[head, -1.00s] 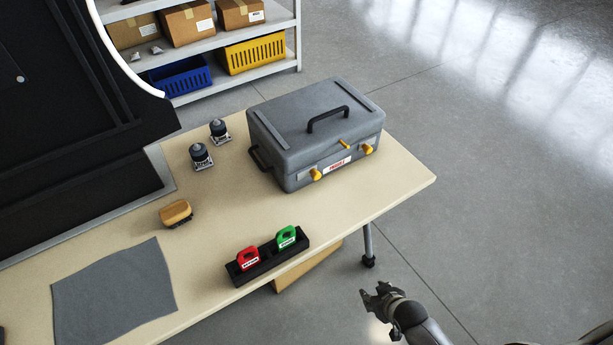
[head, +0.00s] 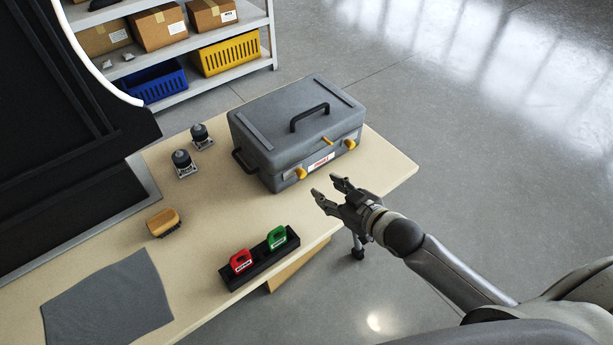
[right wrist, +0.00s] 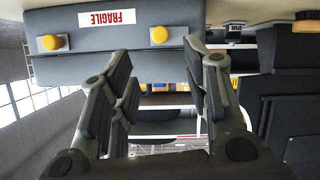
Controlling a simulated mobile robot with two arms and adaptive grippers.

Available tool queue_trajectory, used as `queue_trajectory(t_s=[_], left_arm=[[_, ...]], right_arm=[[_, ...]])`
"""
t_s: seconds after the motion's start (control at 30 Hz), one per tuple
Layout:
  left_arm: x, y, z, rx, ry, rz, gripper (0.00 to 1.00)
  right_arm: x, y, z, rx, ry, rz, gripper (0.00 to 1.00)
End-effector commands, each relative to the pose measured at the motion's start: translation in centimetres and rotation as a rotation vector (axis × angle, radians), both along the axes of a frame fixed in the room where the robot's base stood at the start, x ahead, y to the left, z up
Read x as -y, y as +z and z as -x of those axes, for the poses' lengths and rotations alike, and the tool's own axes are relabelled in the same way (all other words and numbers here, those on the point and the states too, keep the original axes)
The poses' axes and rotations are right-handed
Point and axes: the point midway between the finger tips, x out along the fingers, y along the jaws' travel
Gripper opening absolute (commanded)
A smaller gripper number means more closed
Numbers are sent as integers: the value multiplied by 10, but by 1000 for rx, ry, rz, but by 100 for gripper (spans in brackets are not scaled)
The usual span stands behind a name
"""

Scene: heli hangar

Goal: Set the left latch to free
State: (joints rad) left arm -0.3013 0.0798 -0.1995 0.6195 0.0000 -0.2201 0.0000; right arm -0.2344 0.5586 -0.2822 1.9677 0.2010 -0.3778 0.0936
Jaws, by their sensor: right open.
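The grey case (head: 290,125) stands closed on the table, with a black handle on its lid. Its left latch (head: 301,173) is a yellow knob left of the FRAGILE label (head: 321,162); the right latch (head: 350,144) is a similar knob. My right gripper (head: 328,187) is open and empty in front of the case, apart from it. The right wrist view is upside down: the left latch (right wrist: 159,35) shows beyond the gap between the fingers (right wrist: 158,66), and the right latch (right wrist: 51,42) lies to its left. My left gripper is out of view.
A black holder (head: 262,262) with a red and a green item stands at the table's (head: 215,215) front edge. A wooden-backed brush (head: 163,222), a grey cloth (head: 105,305) and two small dark-topped devices (head: 183,163) lie left. Open floor is right.

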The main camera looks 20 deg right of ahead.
Motion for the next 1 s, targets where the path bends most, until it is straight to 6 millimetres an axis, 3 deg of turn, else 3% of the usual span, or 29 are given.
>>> queue_trajectory(t_s=[0.6,1.0], left_arm=[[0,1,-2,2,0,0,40],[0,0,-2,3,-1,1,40]], right_arm=[[-27,-33,-77,-1,-2,0,44],[-32,-40,-90,-2,-1,1,44]])
